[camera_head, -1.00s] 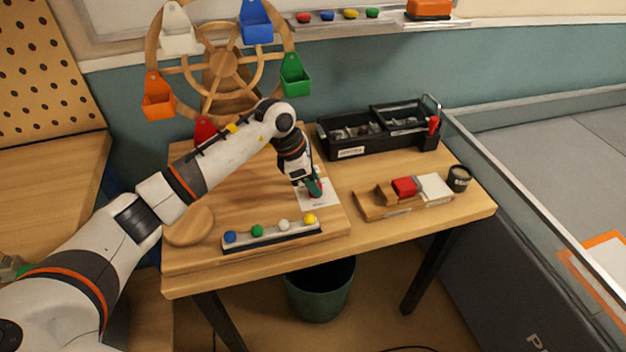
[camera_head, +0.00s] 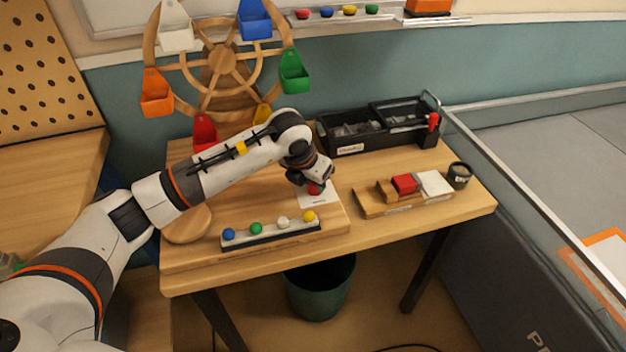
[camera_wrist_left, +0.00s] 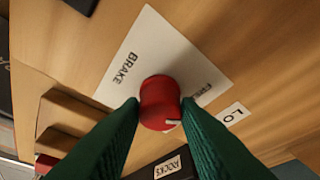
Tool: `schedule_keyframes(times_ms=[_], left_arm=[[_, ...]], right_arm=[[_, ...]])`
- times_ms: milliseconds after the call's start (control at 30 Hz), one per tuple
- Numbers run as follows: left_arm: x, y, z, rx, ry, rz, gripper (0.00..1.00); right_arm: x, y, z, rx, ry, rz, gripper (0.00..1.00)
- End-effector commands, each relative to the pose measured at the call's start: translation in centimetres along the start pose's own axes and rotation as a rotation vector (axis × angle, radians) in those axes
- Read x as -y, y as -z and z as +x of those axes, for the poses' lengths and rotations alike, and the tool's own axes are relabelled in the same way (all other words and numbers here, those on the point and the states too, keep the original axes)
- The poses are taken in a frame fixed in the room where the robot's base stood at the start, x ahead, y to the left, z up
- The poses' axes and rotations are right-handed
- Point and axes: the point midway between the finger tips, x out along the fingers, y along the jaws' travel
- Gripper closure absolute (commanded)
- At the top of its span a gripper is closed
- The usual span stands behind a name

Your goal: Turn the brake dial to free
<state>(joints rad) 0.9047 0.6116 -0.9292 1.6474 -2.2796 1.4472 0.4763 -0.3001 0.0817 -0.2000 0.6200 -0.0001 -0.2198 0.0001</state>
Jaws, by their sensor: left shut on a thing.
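The brake dial (camera_head: 315,189) is a red round knob on a white card (camera_head: 317,202) on the wooden table. In the left wrist view the dial (camera_wrist_left: 160,101) sits between the green fingers of my left gripper (camera_wrist_left: 160,104), which is shut on it. The card (camera_wrist_left: 165,55) reads BRAKE on one side and FREE, partly hidden, on the other. A white mark on the dial faces the lower right, toward a tag (camera_wrist_left: 234,116) reading LO. In the head view my left gripper's fingers are mostly hidden behind the wrist. My right gripper is out of view.
A wooden wheel with coloured buckets (camera_head: 222,62) stands behind the arm. A black toolbox (camera_head: 380,133), a wooden block holder (camera_head: 390,209) and a dark cup (camera_head: 459,175) lie to the right.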

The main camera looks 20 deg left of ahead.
Motion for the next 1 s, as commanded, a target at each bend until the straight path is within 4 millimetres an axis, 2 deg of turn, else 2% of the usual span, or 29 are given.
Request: schedule_keyframes(times_ms=[300, 833, 867, 967, 1000], left_arm=[[-0.05, 0.02, -0.02, 0.0, 0.045, -0.107, 0.94], [-0.05, 0.03, -0.04, 0.0, 0.053, -0.128, 0.94], [-0.05, 0.03, -0.03, 0.0, 0.053, -0.128, 0.68], [-0.06, 0.02, -0.03, 0.001, 0.053, -0.128, 0.51], [-0.06, 0.02, -0.03, 0.001, 0.053, -0.127, 0.49]], right_arm=[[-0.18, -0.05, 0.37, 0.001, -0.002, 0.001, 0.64], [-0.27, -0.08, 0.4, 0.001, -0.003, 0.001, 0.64], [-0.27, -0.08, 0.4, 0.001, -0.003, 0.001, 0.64], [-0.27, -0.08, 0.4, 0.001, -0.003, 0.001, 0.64], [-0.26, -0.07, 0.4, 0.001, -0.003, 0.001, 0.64]])
